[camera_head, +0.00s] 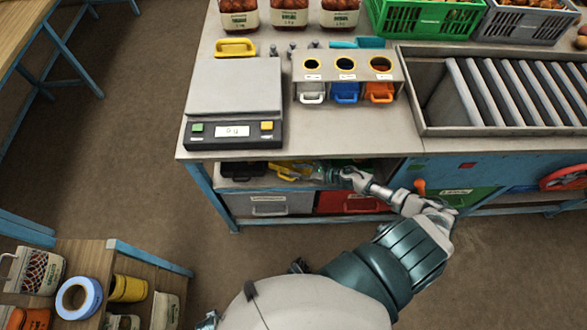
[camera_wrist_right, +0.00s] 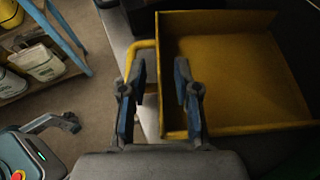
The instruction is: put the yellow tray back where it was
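The yellow tray (camera_wrist_right: 235,70) lies open side up in the right wrist view, with a yellow loop handle (camera_wrist_right: 128,72) on its left side. In the head view only a yellow part of it (camera_head: 284,171) shows on the shelf under the table top; the rest is hidden. My right gripper (camera_wrist_right: 160,72) reaches into the shelf space. Its two fingers are apart, at the tray's handle side, with the tray's left wall seen between them; contact cannot be told. My left gripper seems to show small and dark (camera_head: 299,265) beside my body, its fingers unclear.
The table top bears a scale (camera_head: 235,100), a holder (camera_head: 345,68) with white, blue and orange scoops, and a roller bed (camera_head: 500,90). A dark tray (camera_head: 243,170) is left on the shelf. Grey (camera_head: 268,204) and red (camera_head: 350,202) bins stand below.

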